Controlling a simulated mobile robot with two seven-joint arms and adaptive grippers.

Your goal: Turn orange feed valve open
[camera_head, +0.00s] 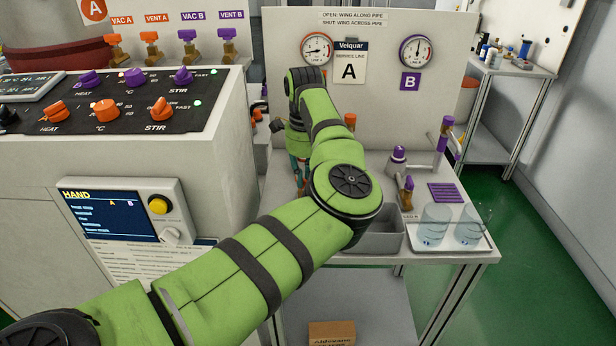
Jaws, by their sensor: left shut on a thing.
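My green left arm reaches in from the lower left across the front of the bench. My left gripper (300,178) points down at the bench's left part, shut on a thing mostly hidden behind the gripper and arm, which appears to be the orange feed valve. I cannot tell how its wing lies against the pipe. An orange-capped fitting (350,120) shows just right of my forearm. A sign (353,18) on the back panel reads open with wing along pipe, shut with wing across pipe. My right gripper is not in view.
Purple-handled valves (447,124) stand on the bench's right side. Two glass beakers (434,225) stand on a tray at the front right, beside a grey bin (380,240). A control console (120,120) with orange and purple knobs bounds the left.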

